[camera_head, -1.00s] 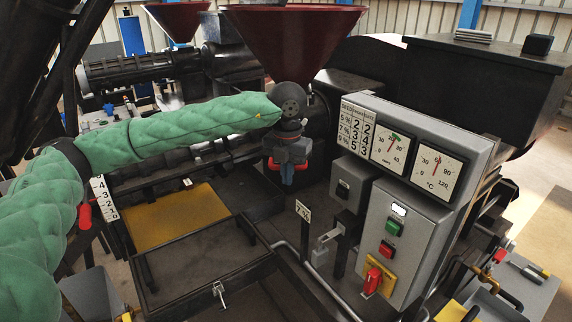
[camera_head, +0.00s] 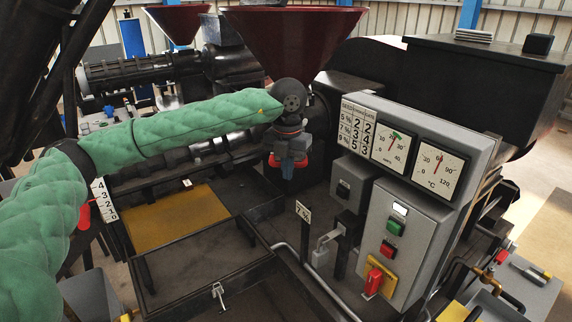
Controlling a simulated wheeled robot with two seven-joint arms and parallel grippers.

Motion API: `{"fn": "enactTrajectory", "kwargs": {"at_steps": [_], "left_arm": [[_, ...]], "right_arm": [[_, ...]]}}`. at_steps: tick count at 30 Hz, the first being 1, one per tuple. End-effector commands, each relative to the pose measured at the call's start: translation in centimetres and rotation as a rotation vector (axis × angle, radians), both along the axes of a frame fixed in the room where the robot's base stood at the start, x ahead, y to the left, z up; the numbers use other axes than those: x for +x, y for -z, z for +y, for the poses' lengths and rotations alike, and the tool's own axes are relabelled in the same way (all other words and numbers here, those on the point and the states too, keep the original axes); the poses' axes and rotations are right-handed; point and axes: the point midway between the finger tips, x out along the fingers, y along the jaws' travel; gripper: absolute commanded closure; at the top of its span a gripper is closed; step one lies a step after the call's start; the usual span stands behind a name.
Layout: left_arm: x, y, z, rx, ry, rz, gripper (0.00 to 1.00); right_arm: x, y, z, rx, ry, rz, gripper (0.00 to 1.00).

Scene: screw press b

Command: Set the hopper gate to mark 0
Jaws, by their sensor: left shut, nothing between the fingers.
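My left arm in its green padded sleeve comes in from the left. My left gripper (camera_head: 288,171) points down, shut and empty, below the dark red hopper (camera_head: 290,40) and in front of the dark press body. A white scale plate (camera_head: 104,200) with numbers from 4 downward stands at the left, beside my arm. I cannot tell whether this is the hopper gate's scale, nor which mark is set. My right gripper is not in view.
A grey control box (camera_head: 407,235) with green and red buttons and a red switch stands at the right, below two dials. A small "7 %" tag (camera_head: 303,211) stands left of it. An open dark tray frame (camera_head: 205,275) lies at the front, with a yellow panel (camera_head: 165,217) behind it.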

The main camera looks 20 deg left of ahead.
Motion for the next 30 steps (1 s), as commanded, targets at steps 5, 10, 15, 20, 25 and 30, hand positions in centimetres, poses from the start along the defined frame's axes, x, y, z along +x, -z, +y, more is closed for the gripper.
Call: {"fn": "enactTrajectory", "kwargs": {"at_steps": [5, 10, 15, 20, 25, 30], "left_arm": [[0.5, -0.1, 0.1, 0.0, -0.002, -0.003, 1.0], [0.9, -0.1, 0.2, 0.0, -0.002, -0.003, 1.0], [1.3, -0.1, 0.4, -0.001, -0.002, -0.003, 1.0], [1.7, -0.1, 0.5, -0.001, -0.002, -0.003, 1.0], [2.1, -0.1, 0.6, -0.001, -0.002, -0.003, 1.0], [2.5, -0.1, 0.7, -0.001, -0.002, -0.003, 1.0]], "right_arm": [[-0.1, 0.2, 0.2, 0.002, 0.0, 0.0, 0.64], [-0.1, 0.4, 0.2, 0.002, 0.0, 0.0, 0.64], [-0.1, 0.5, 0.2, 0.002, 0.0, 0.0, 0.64], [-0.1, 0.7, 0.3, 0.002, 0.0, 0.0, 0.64], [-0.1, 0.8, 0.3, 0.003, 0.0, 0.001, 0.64], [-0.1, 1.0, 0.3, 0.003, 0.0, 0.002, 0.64]]}}
